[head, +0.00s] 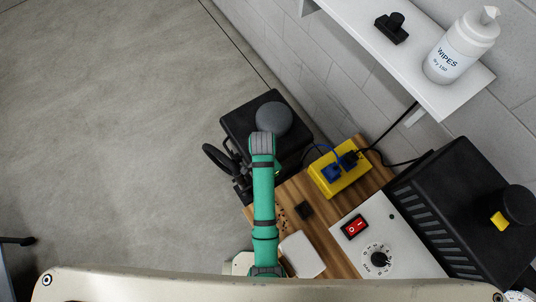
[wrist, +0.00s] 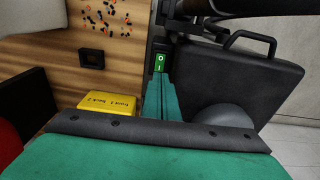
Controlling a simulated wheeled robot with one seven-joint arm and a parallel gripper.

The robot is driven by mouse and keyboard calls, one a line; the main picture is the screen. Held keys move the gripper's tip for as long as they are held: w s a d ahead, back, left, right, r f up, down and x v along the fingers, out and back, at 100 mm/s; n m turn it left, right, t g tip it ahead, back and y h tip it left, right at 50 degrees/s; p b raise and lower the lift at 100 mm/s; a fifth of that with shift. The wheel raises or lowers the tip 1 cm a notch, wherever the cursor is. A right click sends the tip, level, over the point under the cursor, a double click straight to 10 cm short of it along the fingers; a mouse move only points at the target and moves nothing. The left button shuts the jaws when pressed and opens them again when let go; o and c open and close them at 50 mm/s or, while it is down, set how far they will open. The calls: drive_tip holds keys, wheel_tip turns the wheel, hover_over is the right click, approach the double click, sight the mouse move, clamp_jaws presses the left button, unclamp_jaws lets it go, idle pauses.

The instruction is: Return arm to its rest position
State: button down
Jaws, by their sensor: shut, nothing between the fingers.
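My teal arm (head: 264,205) rises from the bottom of the head view over the wooden bench and ends in a grey joint beside a black case. My gripper (wrist: 160,78) shows in the wrist view as narrow teal fingers shut together with nothing between them. The fingers point toward a green O/I rocker switch (wrist: 160,62); I cannot tell whether they touch it.
The black case (wrist: 250,70) with handle and grey dome (wrist: 225,118) stands close by. A yellow block (head: 327,186) with blue plugs, a red switch (head: 354,227) and a dark ribbed machine (head: 440,220) crowd the right. A wall shelf (head: 385,60) holds wipes (head: 455,55). Left floor is clear.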

idle(0.4)
drive_tip(key=shift+f, duration=0.1)
drive_tip(key=s+r+n+t, duration=0.1)
drive_tip(key=s+n+t, duration=0.5)
drive_tip(key=s, duration=0.5)
drive_tip(key=s+r+n+t, duration=0.2)
drive_tip(key=s+r+t, duration=0.2)
drive_tip(key=r, duration=0.8)
drive_tip(key=s+d+r+n+t, duration=0.1)
drive_tip(key=s+r+t, duration=0.4)
drive_tip(key=r, duration=0.7)
drive_tip(key=shift+s+d+n+y, duration=0.2)
drive_tip(key=shift+s+n+y, duration=0.1)
drive_tip(key=shift+s+n, duration=0.5)
drive_tip(key=shift+w, duration=0.1)
